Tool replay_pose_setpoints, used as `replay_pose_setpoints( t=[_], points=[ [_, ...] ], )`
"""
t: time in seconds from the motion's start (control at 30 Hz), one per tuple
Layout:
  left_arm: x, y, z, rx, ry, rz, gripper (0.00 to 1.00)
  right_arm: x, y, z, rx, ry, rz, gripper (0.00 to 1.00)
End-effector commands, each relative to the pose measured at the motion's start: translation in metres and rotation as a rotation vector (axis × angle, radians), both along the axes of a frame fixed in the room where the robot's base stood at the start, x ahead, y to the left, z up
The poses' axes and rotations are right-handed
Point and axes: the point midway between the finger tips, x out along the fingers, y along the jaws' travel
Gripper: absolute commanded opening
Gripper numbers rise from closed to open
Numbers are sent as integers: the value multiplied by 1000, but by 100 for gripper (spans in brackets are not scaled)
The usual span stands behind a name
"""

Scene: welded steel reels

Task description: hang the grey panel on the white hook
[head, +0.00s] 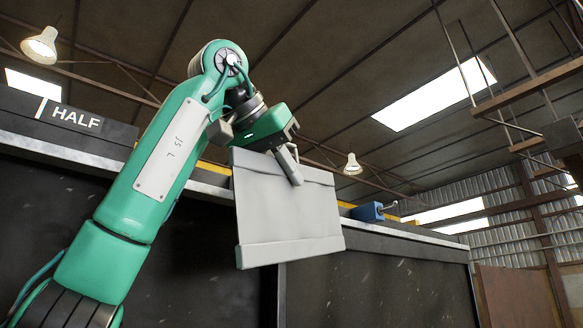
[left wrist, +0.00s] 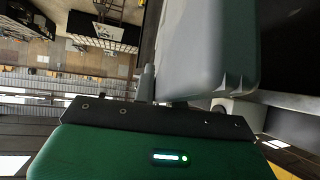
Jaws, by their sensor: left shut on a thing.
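The grey panel (head: 288,218) hangs in the air in the middle of the head view, slightly tilted. My left gripper (head: 292,168) is shut on its upper edge. In the left wrist view the panel (left wrist: 200,50) fills the upper middle, beside a finger. A white part (left wrist: 240,112) also shows at the right of the left wrist view. Either may belong to the white hook, but I cannot tell; no hook shape shows clearly. My right gripper is not in view.
A dark wall with a pale top ledge (head: 400,238) runs behind the panel. A blue block (head: 368,212) with a small projecting part stands on it, right of the panel. A "HALF" sign (head: 75,118) is at the left. Open air lies right of the panel.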

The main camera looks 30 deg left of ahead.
Motion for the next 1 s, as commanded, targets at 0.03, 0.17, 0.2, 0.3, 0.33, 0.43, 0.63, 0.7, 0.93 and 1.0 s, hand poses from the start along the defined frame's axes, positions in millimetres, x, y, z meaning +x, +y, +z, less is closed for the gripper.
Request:
replay_pose_setpoints(
  t=[0.03,0.17,0.2,0.3,0.33,0.43,0.63,0.7,0.93,1.0],
  points=[
    [1,3,0,-2,-2,0,0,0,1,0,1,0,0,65],
    [4,10,0,-3,-2,2,0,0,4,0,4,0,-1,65],
    [5,12,-1,-3,-2,2,0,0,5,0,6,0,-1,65],
    [7,18,-1,-2,-2,0,0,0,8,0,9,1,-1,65],
    [8,19,-1,-2,-2,0,0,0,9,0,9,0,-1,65],
    [10,24,-2,-2,-2,0,0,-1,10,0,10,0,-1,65],
    [14,35,-3,-1,-2,1,0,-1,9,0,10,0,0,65],
    [16,39,-3,-2,-2,1,0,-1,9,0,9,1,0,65],
    [21,51,-4,-2,-1,0,0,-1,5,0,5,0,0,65],
    [23,55,-4,-2,-1,0,0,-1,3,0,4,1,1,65]
  ],
)
